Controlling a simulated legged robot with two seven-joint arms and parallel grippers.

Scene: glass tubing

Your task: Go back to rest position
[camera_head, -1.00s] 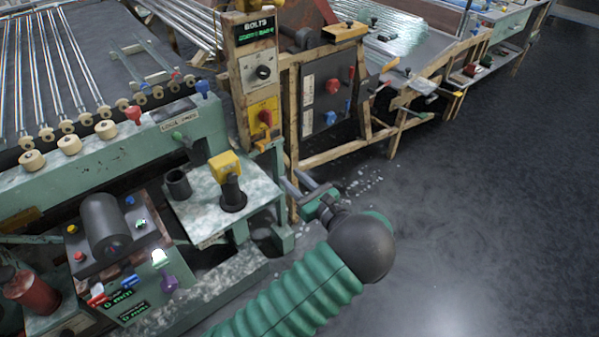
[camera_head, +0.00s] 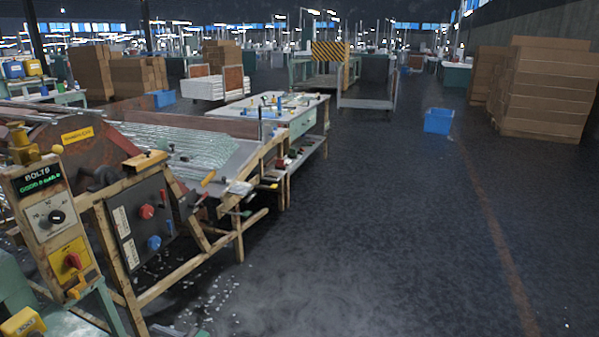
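Neither of my grippers can be made out in the head view now. A small dark shape at the bottom edge, left of the middle, is too cut off to identify. The upright BOLTS panel (camera_head: 48,215) stands at the left, with a dark dial and a red switch on a yellow plate. Beside it a dark control panel (camera_head: 140,225) carries a red and a blue knob on a wooden frame. A yellow-topped control (camera_head: 22,322) shows at the lower left corner.
The machine bed with glass tubes (camera_head: 170,140) runs back on the left. A work table (camera_head: 290,112) with small items stands behind it. A blue bin (camera_head: 438,121) and stacked cardboard boxes (camera_head: 545,90) stand at the right. The dark floor (camera_head: 400,230) is open at the middle and right.

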